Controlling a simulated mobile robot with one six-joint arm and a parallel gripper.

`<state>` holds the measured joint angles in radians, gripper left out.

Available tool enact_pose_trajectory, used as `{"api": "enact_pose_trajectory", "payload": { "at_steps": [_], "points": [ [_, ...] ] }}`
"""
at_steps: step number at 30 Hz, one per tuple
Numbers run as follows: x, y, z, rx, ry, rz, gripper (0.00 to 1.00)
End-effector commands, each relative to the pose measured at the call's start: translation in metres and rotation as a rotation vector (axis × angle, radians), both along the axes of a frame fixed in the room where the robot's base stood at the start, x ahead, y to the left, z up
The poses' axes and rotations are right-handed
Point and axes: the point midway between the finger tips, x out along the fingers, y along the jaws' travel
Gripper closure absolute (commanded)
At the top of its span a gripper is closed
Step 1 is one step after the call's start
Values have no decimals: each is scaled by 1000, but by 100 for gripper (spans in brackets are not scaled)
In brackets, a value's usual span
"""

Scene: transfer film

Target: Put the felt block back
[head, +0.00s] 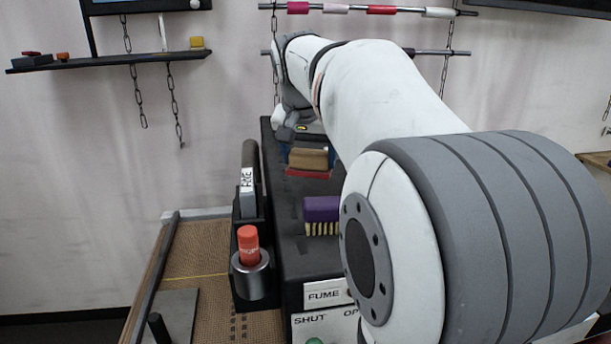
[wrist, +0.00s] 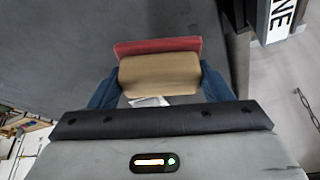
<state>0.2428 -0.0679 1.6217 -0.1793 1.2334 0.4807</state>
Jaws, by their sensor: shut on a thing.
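The felt block (head: 308,160) has a tan body with a red layer along its lower edge. It also shows in the wrist view (wrist: 160,74), where the red layer (wrist: 157,46) is on the far side. My gripper (wrist: 160,85) has its blue fingers on both sides of the block and is shut on it. In the head view my gripper (head: 308,152) is over the far part of the black cabinet top (head: 290,247). I cannot tell whether the block touches that surface.
A purple brush (head: 322,208) with pale bristles sits nearer on the cabinet top. An orange-topped bottle (head: 248,243) stands in a metal cup (head: 250,277) on the left side, beside a labelled dark holder (head: 248,185). My arm hides the right side.

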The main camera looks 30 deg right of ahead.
Motion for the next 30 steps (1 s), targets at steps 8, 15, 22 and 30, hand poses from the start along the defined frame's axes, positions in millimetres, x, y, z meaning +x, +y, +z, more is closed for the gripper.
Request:
{"api": "enact_pose_trajectory", "payload": {
  "at_steps": [8, 15, 22, 30],
  "points": [
    [1, 6, -34, 0, 2, 14, 49],
    [2, 7, -47, 0, -2, 16, 49],
    [3, 7, -50, -1, -2, 17, 49],
    [2, 8, -50, 0, 0, 17, 10]
  ]
}}
